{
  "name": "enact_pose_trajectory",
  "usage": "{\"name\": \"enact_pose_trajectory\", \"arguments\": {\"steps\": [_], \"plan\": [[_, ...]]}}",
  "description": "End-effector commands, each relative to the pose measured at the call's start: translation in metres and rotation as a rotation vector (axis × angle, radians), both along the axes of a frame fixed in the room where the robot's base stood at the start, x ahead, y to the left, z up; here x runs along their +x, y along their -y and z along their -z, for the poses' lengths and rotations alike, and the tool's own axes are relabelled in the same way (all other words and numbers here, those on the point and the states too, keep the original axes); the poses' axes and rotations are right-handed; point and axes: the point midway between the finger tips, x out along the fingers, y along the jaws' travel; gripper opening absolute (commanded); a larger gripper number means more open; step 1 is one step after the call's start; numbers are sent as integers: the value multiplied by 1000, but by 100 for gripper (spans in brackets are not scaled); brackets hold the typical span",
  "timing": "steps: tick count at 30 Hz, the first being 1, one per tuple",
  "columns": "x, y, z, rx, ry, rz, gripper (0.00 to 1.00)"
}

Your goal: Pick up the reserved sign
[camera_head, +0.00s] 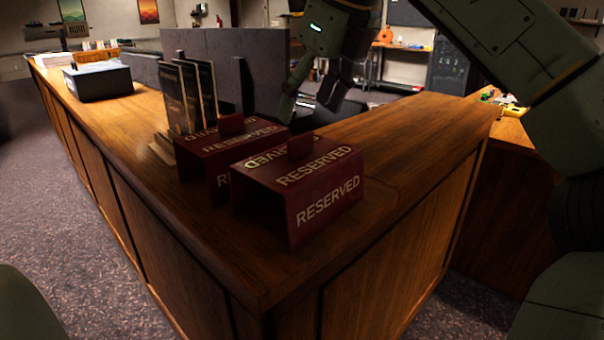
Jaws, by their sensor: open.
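Two dark red reserved signs with pale lettering stand side by side on the wooden counter. The nearer reserved sign (328,200) is at the counter's near corner, with a small tab on top. The other reserved sign (208,160) is just behind it to the left and is partly hidden by it. My gripper (312,108) hangs open and empty above and behind the signs, its fingers pointing down. It is apart from both signs.
The wooden counter (390,150) is bare to the right of the signs. Dark upright booklets (180,95) in a wooden stand are close behind the left sign. A dark box (98,82) sits farther along the counter.

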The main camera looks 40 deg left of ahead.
Motion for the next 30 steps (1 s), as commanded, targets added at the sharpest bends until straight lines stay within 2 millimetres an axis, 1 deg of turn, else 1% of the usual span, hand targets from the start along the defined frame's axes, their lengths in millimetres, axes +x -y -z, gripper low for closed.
{"name": "enact_pose_trajectory", "arguments": {"steps": [1,7,12,16,19,25,30], "plan": [[0,-2,7,-1,0,0,73],[0,-6,21,0,-1,0,73],[1,-11,47,-1,-1,0,73],[1,-18,60,0,-2,-2,73],[1,-20,63,2,-3,-2,73],[1,-20,63,2,-3,-2,73],[1,-20,63,2,-3,-2,61]]}}
